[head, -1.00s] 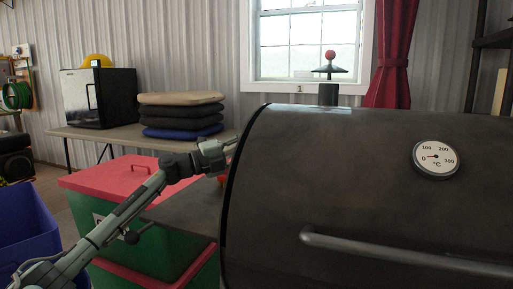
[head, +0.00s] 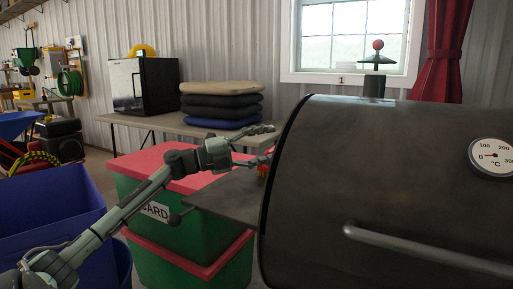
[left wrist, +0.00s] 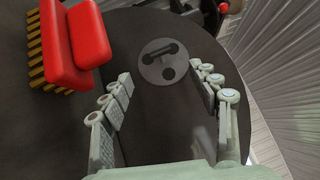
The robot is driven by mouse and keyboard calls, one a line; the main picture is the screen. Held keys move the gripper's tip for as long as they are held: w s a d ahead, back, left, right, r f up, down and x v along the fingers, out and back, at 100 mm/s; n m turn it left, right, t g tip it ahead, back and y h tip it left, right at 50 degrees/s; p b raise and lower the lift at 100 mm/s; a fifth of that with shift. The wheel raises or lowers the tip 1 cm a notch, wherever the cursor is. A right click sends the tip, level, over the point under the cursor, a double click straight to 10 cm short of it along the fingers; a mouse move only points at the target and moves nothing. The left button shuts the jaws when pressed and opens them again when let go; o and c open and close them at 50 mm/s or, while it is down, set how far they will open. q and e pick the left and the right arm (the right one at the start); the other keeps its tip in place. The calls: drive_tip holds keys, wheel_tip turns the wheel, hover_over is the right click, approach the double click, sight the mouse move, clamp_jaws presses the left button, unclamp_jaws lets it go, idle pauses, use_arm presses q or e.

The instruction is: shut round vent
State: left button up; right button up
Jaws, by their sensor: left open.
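The round vent (left wrist: 151,73) is a grey disc with dark openings on the dark end wall of the barrel grill (head: 400,180). It shows in the left wrist view, at the upper middle; in the head view that end wall is turned away and the vent is hidden. My left gripper (head: 266,143) is open and empty beside the grill's left end, fingers pointing at it. In the left wrist view its fingers (left wrist: 161,72) spread on either side of the vent, with no clear contact. My right gripper is in neither view.
A red brush (left wrist: 80,40) with yellow bristles is left of the vent in the wrist view. A dark side shelf (head: 225,196) juts from the grill near green bins with red lids (head: 150,160).

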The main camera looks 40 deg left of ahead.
use_arm(q)
drive_tip(key=shift+v, duration=1.5)
